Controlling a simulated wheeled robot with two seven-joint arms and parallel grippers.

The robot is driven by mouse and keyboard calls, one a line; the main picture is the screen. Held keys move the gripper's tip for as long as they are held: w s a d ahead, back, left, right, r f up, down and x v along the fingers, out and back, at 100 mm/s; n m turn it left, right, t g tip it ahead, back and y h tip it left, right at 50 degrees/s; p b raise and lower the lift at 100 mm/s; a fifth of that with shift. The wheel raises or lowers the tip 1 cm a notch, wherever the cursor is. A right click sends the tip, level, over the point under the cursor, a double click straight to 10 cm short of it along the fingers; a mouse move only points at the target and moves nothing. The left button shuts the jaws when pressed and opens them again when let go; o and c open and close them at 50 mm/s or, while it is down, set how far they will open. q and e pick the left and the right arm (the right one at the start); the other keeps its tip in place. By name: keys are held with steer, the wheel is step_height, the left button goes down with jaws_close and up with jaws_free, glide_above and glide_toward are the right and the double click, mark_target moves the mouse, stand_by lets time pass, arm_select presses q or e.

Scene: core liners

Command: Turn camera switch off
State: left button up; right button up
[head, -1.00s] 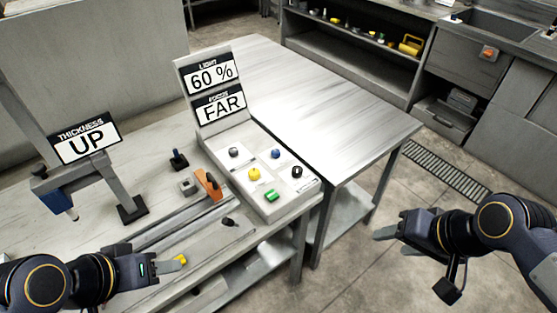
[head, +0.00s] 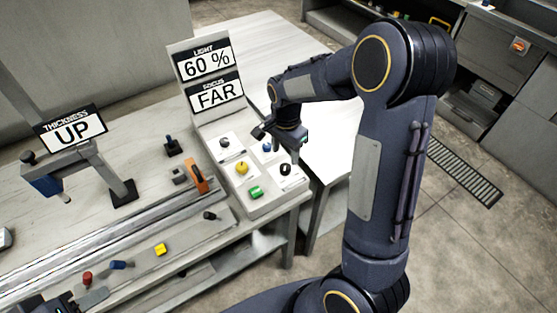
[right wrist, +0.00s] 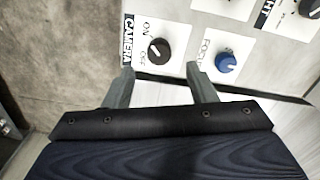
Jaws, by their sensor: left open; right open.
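The camera switch is a black round knob (right wrist: 159,50) on a white panel, beside the words CAMERA, ON and OFF. A small pale mark on it seems to lie toward ON, but I cannot be sure. In the head view the knob (head: 285,169) sits at the panel's right front corner. My right gripper (right wrist: 160,70) is open and empty, its two fingertips apart, just short of the knob and not visibly touching it. In the head view the right gripper (head: 280,147) hangs over that corner. My left gripper (head: 85,300) is open at the bottom left, partly cut off.
A blue knob (right wrist: 226,62) marked FOCUS is close to the right fingertip. A yellow knob (head: 242,168) and green button (head: 256,192) share the panel. Display signs read 60 % (head: 207,64), FAR (head: 217,95) and UP (head: 72,130). Small coloured items lie at front left.

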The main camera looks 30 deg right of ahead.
mark_target(285, 167)
step_height(285, 167, down, 6)
steer(key=shift+r+p, duration=0.1)
steer(key=shift+p, duration=0.2)
steer(key=c, duration=1)
